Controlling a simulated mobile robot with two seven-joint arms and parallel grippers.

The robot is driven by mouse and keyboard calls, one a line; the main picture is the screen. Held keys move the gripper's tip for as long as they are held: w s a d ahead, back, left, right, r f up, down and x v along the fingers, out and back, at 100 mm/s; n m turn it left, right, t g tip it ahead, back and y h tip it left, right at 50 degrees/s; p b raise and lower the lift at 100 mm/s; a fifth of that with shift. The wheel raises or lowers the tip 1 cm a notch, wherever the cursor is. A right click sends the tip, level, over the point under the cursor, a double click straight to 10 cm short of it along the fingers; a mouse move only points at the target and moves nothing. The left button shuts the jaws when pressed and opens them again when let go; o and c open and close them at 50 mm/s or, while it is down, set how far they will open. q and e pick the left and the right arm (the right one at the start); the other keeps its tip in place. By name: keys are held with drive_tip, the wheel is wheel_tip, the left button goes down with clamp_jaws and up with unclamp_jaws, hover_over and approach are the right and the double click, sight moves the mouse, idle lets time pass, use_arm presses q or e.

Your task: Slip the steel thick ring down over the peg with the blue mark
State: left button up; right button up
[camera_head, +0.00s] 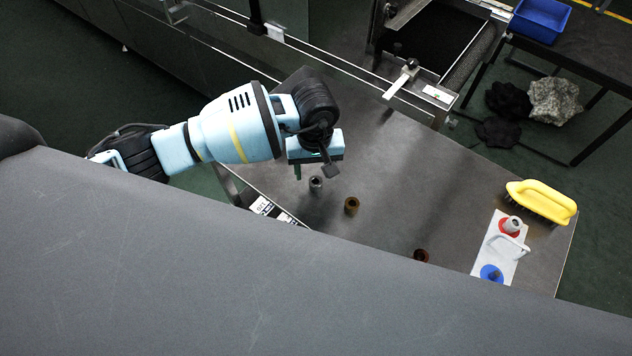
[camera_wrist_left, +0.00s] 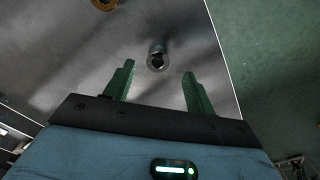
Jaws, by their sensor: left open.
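The steel thick ring (camera_head: 316,183) stands on the dark table, just beyond my left gripper's fingers. In the left wrist view the ring (camera_wrist_left: 157,60) shows its dark hole and lies between and ahead of the fingertips, apart from both. My left gripper (camera_head: 312,171) is open and empty above the table; its two green fingers (camera_wrist_left: 158,72) show in the left wrist view. The peg with the blue mark (camera_head: 491,273) is on a white board (camera_head: 508,260) at the table's right. My right gripper is not in view.
A brown ring (camera_head: 351,205) and another brown piece (camera_head: 421,256) stand on the table. The board also carries a handle and a grey piece at the red mark (camera_head: 510,226). A yellow brush (camera_head: 541,200) lies beside it. A metal bracket (camera_head: 401,80) is at the back.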

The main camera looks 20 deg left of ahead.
sight(316, 178)
use_arm(q)
drive_tip(key=shift+w+f, duration=0.15)
drive_tip(key=shift+f, duration=2.45)
drive_tip(key=c, duration=1.1)
drive_tip(key=shift+c, duration=0.2)
drive_tip(key=shift+r, duration=0.45)
drive_tip(key=r, duration=0.1)
drive_tip(key=s+r, duration=0.1)
drive_tip(key=shift+r, duration=0.4)
drive_tip(key=s+d+r, duration=0.1)
drive_tip(key=s, duration=1.4)
drive_tip(key=shift+d+r, duration=0.15)
drive_tip(key=shift+d, duration=0.15)
